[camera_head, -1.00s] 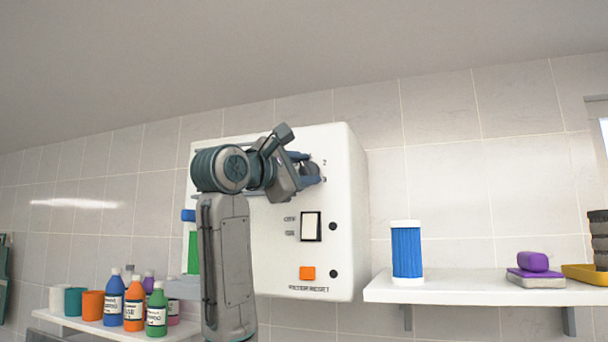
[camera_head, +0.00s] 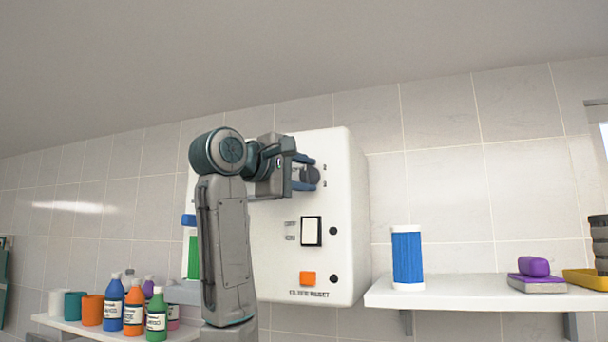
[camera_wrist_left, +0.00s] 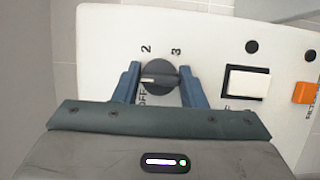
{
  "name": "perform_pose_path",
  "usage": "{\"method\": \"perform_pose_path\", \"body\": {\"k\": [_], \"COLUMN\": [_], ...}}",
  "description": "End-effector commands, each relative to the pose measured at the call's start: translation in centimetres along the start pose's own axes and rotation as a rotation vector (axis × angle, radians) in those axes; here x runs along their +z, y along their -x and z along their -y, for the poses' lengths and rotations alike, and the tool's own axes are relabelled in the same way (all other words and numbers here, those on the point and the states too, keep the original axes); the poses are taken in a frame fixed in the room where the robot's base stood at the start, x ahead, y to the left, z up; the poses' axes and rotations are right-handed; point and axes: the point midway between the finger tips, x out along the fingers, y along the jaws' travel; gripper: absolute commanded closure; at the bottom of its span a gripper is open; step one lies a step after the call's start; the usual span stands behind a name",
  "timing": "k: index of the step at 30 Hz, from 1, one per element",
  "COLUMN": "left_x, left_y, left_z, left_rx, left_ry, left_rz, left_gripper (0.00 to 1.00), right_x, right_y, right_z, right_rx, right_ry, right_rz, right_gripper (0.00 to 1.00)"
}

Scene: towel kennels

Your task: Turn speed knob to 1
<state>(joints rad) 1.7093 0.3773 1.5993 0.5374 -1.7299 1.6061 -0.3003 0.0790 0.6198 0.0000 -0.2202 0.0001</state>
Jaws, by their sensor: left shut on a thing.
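The dark round speed knob (camera_head: 312,175) sits high on the white control box (camera_head: 348,240). In the left wrist view the knob (camera_wrist_left: 162,76) has a pale pointer line aimed to the picture's left, between the "OFF" and "2" marks; "3" shows too, and no "1" is visible. My left gripper (camera_head: 306,174) is shut on the knob, with its blue fingers on either side of it, as the left wrist view (camera_wrist_left: 160,80) shows. My right gripper is not in view.
Below the knob are a white rocker switch (camera_head: 311,231) and an orange button (camera_head: 308,279). A right shelf (camera_head: 450,291) carries a blue-wrapped cylinder (camera_head: 407,258) and a purple item (camera_head: 533,266). Several bottles and cups stand on a lower left shelf (camera_head: 90,328).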

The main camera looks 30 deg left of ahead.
Motion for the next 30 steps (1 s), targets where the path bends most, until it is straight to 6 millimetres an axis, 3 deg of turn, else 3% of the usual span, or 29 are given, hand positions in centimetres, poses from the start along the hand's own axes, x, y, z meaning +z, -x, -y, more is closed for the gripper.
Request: {"method": "perform_pose_path", "body": {"k": [8, 9, 12, 23, 30], "left_x": [0.1, 0.1, 0.1, 0.0, 0.0], "left_y": [-0.2, -0.2, -0.1, 0.6, 4.9], "left_z": [0.5, 0.5, 0.4, 0.3, 0.6], "left_rx": [-0.011, -0.011, -0.009, -0.002, 0.000], "left_ry": [0.000, 0.000, 0.000, 0.001, -0.001], "left_rz": [0.003, 0.003, 0.003, 0.000, 0.000], "left_gripper": [0.85, 0.57, 0.41, 0.41, 0.41], "right_x": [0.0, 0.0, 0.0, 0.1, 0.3], "right_y": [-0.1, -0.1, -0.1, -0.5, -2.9], "right_z": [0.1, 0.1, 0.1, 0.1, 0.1], "right_rx": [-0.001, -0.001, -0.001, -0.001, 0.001], "right_ry": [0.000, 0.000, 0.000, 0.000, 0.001], "right_rz": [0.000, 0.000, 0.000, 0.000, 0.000], "right_gripper": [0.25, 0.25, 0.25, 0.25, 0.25]}}
